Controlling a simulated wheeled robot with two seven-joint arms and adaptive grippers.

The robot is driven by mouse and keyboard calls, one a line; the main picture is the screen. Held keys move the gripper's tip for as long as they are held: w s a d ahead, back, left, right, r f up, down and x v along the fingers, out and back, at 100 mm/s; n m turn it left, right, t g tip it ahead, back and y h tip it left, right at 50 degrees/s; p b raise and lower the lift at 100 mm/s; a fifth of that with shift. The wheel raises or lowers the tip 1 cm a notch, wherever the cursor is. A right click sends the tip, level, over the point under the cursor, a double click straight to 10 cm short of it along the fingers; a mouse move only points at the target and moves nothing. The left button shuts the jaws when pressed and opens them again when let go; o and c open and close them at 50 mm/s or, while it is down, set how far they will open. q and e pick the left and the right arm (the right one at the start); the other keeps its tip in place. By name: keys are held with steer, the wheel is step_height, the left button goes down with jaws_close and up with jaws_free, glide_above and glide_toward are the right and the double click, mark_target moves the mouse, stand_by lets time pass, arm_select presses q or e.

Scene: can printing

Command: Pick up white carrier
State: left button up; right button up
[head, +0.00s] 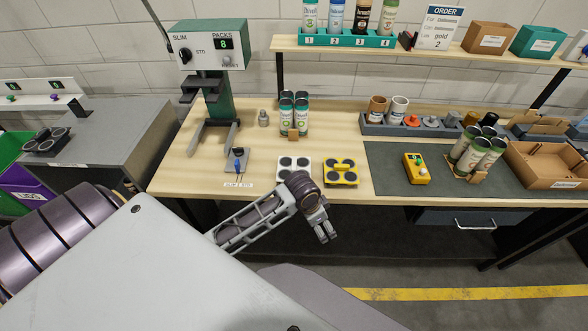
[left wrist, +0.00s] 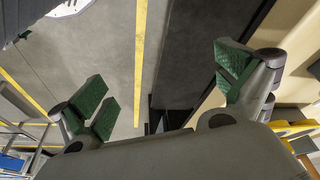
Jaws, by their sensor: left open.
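The white carrier (head: 281,175) lies flat near the front edge of the workbench, with dark round recesses and nothing standing in it. A yellow carrier (head: 341,178) of similar shape lies just right of it. My left gripper (head: 326,232) hangs in front of the bench edge, below and right of the white carrier and apart from it. In the left wrist view its green-padded fingers are spread wide with nothing between them (left wrist: 163,88), over the floor. The white carrier cannot be made out there. My right gripper is not in view.
A green press (head: 219,100) stands at the back left of the bench, with a small lever fixture (head: 237,162) before it. Several cans (head: 301,115) stand behind the white carrier. A yellow control box (head: 416,168) and an open cardboard box (head: 547,162) are farther right.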

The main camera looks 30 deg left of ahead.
arm_select(q)
steer(key=w+a+r+m+g+y, duration=0.1)
steer(key=w+a+r+m, duration=0.1)
steer(key=w+a+r, duration=0.3)
steer(key=w+a+r+m+g+y, duration=0.1)
steer(key=w+a+r, duration=0.5)
steer(key=a+r, duration=0.6)
step_height(320, 180, up, 3)
steer(key=shift+w+f+m+g, duration=0.1)
steer(key=shift+w+m+g, duration=0.3)
steer(key=shift+m, duration=0.7)
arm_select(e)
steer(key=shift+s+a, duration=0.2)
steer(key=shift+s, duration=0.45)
arm_select(q)
steer(key=shift+s, duration=0.15)
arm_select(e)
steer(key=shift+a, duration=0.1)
